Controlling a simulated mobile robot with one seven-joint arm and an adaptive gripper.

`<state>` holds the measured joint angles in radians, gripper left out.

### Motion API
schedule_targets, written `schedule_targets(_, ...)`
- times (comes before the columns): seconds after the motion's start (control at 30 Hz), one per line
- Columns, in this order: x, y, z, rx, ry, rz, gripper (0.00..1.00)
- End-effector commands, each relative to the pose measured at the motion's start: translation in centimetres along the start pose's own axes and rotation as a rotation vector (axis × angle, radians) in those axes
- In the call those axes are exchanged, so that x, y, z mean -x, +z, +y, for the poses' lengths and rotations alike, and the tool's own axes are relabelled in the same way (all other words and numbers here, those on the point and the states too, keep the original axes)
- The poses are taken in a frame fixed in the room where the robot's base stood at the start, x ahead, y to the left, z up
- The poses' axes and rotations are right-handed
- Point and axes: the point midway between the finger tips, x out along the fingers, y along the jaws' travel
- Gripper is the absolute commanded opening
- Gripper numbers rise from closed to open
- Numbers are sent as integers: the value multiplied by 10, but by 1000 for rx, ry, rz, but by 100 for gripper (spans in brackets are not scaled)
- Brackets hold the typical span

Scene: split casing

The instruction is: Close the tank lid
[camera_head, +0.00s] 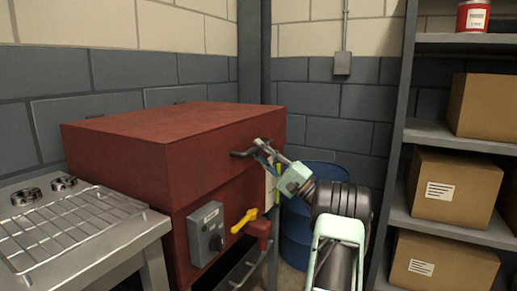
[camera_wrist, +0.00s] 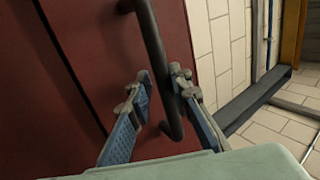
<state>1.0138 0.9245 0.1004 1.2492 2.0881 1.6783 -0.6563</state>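The red tank (camera_head: 184,245) stands in the middle-left of the head view. Its thick red lid (camera_head: 165,125) lies over the body, with a thin dark seam between them; I cannot tell if it is fully seated. A dark bar handle (camera_head: 241,154) sticks out from the lid's front; it also shows in the wrist view (camera_wrist: 157,45). My gripper (camera_head: 264,151) is at the handle's right part. In the wrist view my gripper (camera_wrist: 161,88) has its blue fingers apart, one on each side of the bar, with a gap visible on the left finger's side.
A grey control box (camera_head: 206,234) and a yellow lever (camera_head: 244,220) are on the tank's front below the lid. A steel bench with a wire rack (camera_head: 65,225) stands at left. A blue drum (camera_head: 297,238) and shelves with cardboard boxes (camera_head: 453,187) are at right.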

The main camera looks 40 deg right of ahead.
Motion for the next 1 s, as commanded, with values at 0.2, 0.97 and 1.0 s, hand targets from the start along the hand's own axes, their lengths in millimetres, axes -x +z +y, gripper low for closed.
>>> schedule_targets(0.2,1,-1,5,-6,5,6,30)
schedule_targets(0.97,100,-1,3,-5,3,8,30)
schedule_targets(1.0,105,-1,3,-5,3,8,30)
